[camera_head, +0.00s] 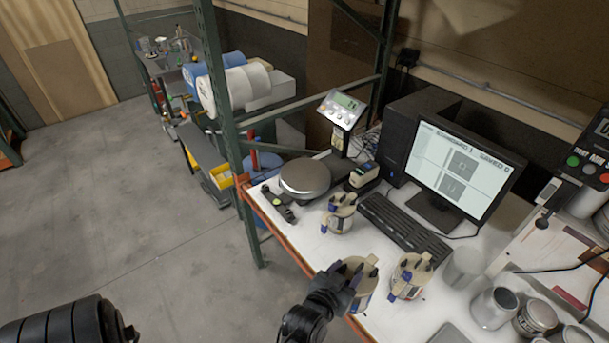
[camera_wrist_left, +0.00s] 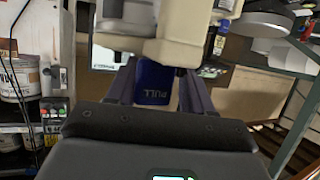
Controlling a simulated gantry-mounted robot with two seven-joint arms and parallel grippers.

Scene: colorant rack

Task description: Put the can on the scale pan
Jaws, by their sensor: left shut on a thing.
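The held can (camera_head: 366,289), a cream-topped colorant container, is at the front edge of the white table in the head view. My left gripper (camera_head: 345,276) is shut on it. In the left wrist view the fingers hold a blue part marked PULL (camera_wrist_left: 154,84), below the can's cream body (camera_wrist_left: 182,42). The round grey scale pan (camera_head: 305,176) is empty, farther back on the table; a grey disc that looks like the pan (camera_wrist_left: 262,23) shows at upper right in the left wrist view. Whether the can touches the table is unclear. My right gripper is not in view.
Two similar containers stand nearby, one (camera_head: 340,214) between the held can and pan, another (camera_head: 409,277) to its right. The keyboard (camera_head: 404,232) and monitor (camera_head: 458,168) are behind. Metal cans (camera_head: 493,308) crowd the right. The scale display (camera_head: 342,108) rises behind the pan.

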